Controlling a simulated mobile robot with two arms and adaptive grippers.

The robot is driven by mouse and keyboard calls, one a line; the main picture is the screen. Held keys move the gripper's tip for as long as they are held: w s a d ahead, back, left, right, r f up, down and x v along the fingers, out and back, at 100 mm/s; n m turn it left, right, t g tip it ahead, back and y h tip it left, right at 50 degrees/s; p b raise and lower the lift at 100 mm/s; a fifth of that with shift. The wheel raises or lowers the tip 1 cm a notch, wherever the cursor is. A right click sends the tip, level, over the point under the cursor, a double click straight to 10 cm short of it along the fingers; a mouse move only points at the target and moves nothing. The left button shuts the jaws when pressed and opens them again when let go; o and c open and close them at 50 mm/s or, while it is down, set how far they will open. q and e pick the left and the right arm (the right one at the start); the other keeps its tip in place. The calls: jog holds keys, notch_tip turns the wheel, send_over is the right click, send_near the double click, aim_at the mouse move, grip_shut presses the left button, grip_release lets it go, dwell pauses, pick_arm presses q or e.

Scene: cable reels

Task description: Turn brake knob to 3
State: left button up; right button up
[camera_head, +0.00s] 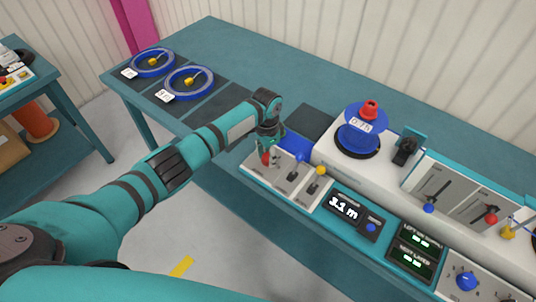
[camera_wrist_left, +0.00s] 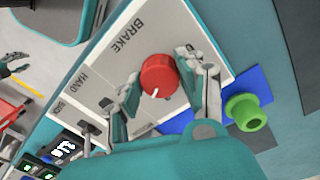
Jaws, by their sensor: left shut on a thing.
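The red brake knob (camera_wrist_left: 158,75) sits on a pale panel marked BRAKE (camera_wrist_left: 128,38) in the left wrist view. Its white pointer mark faces the bottom of that picture. No scale numbers can be read around it. My left gripper (camera_wrist_left: 160,68) is shut on the knob, one finger on each side. In the head view my left gripper (camera_head: 267,145) reaches down over the panel's left end, and only a bit of the red knob (camera_head: 266,158) shows below it. A grey claw-like shape (camera_wrist_left: 14,63) at the wrist view's left edge may be my right gripper; its jaws are unclear.
Beside the knob are levers with blue (camera_head: 300,156) and yellow (camera_head: 321,170) tips. A display (camera_head: 345,207) reads 3.1 m. A green knob-like part (camera_wrist_left: 247,112) stands close by in the wrist view. Two blue reels (camera_head: 189,82) lie at the table's far left. A blue reel with red top (camera_head: 361,127) stands right.

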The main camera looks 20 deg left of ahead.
aim_at(268, 155)
pick_arm(q)
jog(key=m, duration=0.5)
jog(key=shift+w, duration=0.1)
dwell(0.7)
jog(key=o, duration=1.1)
jog(key=shift+o, duration=0.2)
jog(key=shift+r, duration=0.1)
notch_tip(268, 155, up, 12)
jog(key=shift+w, duration=0.15)
